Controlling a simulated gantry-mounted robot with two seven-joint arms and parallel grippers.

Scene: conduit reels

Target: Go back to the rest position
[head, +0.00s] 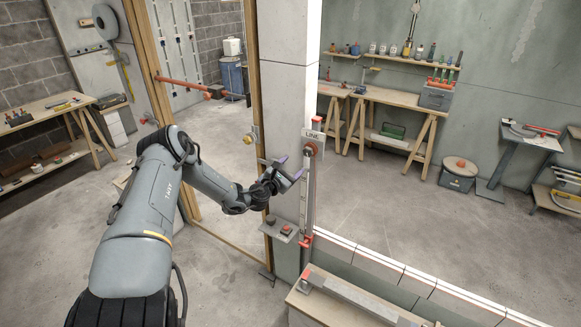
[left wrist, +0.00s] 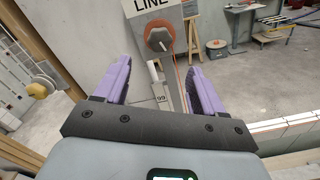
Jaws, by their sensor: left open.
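My left gripper (head: 289,174) is extended toward the grey pillar in the middle of the head view. Its two purple fingers are spread apart in the left wrist view (left wrist: 160,88), with nothing between them touching. Beyond the fingers is a reel with an orange-red hub (left wrist: 158,37) under a white LINE sign (left wrist: 150,5). In the head view the reel (head: 311,149) and the sign (head: 313,134) are on the pillar just right of the gripper. A gap shows between the fingers and the reel in the wrist view. My right gripper is not in view.
A small shelf with a red button (head: 286,229) is on the pillar below the gripper. A low wall (head: 400,281) runs right from the pillar. A wooden doorframe (head: 252,75) stands left of it. Workbenches (head: 385,97) stand at the back.

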